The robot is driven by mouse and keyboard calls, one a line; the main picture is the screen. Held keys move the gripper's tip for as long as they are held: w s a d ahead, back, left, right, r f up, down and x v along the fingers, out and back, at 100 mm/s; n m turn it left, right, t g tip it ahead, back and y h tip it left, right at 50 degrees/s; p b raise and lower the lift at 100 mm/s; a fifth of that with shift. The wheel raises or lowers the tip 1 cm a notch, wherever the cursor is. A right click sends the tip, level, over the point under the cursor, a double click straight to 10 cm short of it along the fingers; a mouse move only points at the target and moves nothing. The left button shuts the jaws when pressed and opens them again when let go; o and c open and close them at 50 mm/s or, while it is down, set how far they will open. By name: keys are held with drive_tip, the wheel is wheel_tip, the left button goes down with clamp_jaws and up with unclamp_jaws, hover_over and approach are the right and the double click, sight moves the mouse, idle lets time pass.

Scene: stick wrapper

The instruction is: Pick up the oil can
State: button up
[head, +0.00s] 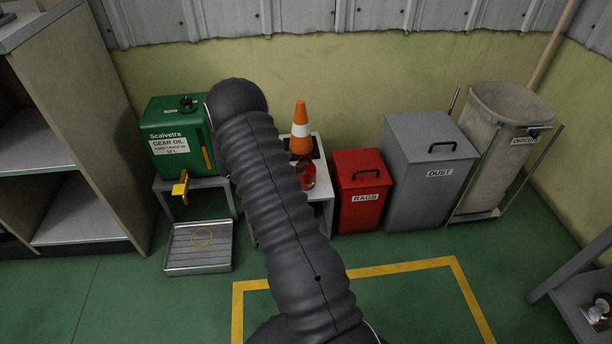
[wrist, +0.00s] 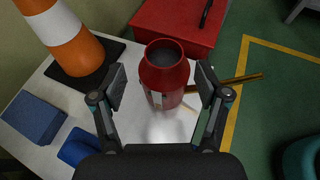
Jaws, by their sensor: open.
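The red oil can (head: 306,175) stands on a small white table in the head view, partly hidden by my arm. In the wrist view the can (wrist: 165,76) is upright with an open round mouth and a pale label. A brass-coloured bar (wrist: 240,80) juts out to its right; I cannot tell if it belongs to the can. My gripper (wrist: 163,88) is open, one finger on each side of the can, with small gaps showing. My arm hides the gripper in the head view.
A red rags bin (head: 362,190) stands right beside the table. A green gear oil tank (head: 175,140) stands left.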

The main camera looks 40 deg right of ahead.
sight(300, 162)
drive_tip(key=x, duration=0.4)
drive_tip(key=shift+s, duration=0.3)
drive_tip(key=shift+d+f, duration=0.2)
drive_tip(key=shift+d, duration=0.2)
clamp_jaws()
